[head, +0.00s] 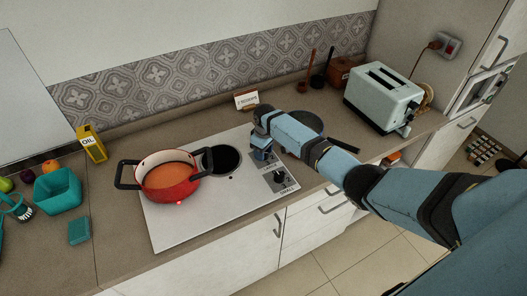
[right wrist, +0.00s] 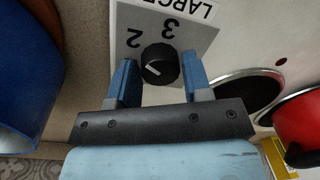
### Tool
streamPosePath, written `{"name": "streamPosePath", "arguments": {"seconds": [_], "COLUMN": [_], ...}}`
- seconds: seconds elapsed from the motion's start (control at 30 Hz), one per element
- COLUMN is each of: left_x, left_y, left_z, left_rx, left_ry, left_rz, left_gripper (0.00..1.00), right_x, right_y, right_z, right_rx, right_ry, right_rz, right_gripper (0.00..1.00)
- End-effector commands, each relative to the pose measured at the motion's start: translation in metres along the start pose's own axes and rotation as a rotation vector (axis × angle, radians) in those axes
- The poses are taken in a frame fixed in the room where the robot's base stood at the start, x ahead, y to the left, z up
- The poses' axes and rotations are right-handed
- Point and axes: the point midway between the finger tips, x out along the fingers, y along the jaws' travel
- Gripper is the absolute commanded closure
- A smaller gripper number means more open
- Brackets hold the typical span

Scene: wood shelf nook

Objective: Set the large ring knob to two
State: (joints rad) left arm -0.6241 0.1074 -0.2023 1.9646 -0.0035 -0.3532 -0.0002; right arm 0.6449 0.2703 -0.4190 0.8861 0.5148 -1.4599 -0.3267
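The large ring knob (right wrist: 160,64) is black and round with a white pointer line, on a grey panel (right wrist: 195,38). The digits 2 and 3 and part of the word LARGE show beside it, upside down in the right wrist view. The pointer line lies on the knob's lower left; I cannot tell its exact setting. My right gripper (right wrist: 160,77) is open, one finger on each side of the knob, with gaps visible. In the head view my right gripper (head: 262,153) is over the hob (head: 225,205) and hides this knob. My left gripper is not in view.
A second knob (head: 280,178), marked SMALL, sits just in front. A red pot (head: 170,193) stands on the hob beside a bare dark ring (head: 221,160). A dark pan (head: 308,121) lies behind my right arm. A toaster (head: 384,97) stands farther right.

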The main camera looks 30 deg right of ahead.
Motion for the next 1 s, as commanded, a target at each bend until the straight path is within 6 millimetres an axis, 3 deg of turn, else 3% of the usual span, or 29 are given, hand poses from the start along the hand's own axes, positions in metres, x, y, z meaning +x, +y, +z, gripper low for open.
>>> {"name": "streamPosePath", "arguments": {"seconds": [0.03,0.07,0.47,1.0], "left_x": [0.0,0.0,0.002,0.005], "left_y": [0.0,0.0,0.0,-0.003], "left_z": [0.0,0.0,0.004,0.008], "left_rx": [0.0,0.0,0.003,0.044], "left_ry": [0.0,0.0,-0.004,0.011], "left_rz": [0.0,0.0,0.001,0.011], "left_gripper": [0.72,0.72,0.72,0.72], "right_x": [0.0,0.0,-0.008,-0.117], "right_y": [0.0,0.0,0.001,0.001], "right_z": [0.0,0.0,0.0,0.0], "right_rx": [0.0,0.0,-0.001,-0.001], "right_ry": [0.0,0.0,0.002,0.003], "right_rz": [0.0,0.0,0.001,0.002], "right_gripper": [0.43,0.36,0.36,0.36]}}
